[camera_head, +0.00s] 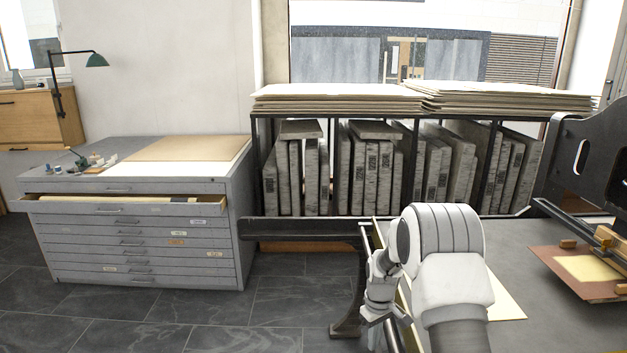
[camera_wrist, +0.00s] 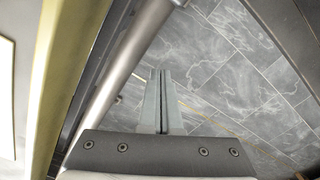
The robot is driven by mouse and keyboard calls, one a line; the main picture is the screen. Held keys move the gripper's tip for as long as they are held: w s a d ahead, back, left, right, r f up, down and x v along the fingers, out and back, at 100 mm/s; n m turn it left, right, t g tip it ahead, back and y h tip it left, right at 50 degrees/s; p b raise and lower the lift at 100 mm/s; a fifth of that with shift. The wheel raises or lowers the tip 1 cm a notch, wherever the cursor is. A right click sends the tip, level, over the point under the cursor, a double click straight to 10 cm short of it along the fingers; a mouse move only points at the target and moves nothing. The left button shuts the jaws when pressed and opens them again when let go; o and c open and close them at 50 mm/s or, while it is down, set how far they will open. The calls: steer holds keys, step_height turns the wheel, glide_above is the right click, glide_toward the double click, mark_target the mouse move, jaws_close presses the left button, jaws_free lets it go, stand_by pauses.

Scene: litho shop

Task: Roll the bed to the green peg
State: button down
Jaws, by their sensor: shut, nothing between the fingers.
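The press bed, as far as I can tell, is the broad dark grey flat surface (camera_head: 515,245) at the right of the head view. My gripper (camera_head: 392,335) hangs at the left side of this surface, partly hidden by my arm and cut by the lower edge of the picture. In the wrist view my gripper's two fingers (camera_wrist: 160,72) are together with nothing between them. They are beside a round grey metal bar (camera_wrist: 118,75) and over the floor; I cannot tell whether they touch the bar. I cannot make out a green peg in either view.
A rack of stone slabs (camera_head: 358,175) stands behind the bed. A brown board (camera_head: 540,255) with a yellow sheet lies at the right. Tiled floor (camera_head: 240,325) is clear at the front left.

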steer(key=shift+a+r, duration=0.1)
steer(key=shift+a, duration=0.1)
step_height(320, 180, up, 9)
steer(key=p, duration=0.5)
steer(key=s+r+m+t+p, duration=0.15)
steer(key=s+r, duration=0.45)
steer(key=r, duration=0.6)
steer(key=s+r+m+t+p, duration=0.15)
steer(key=s+r, duration=0.35)
steer(key=r, duration=0.8)
steer(key=s+r+m+t+p, duration=0.1)
steer(key=s+r, duration=0.3)
steer(key=s, duration=0.6)
steer(key=s+r+m+t+p, duration=0.1)
steer(key=s+r, duration=0.4)
steer(key=s, duration=0.6)
steer(key=shift+s+a+r+m+t+p, duration=0.25)
steer(key=shift+a+m+p, duration=0.25)
steer(key=shift+p, duration=0.25)
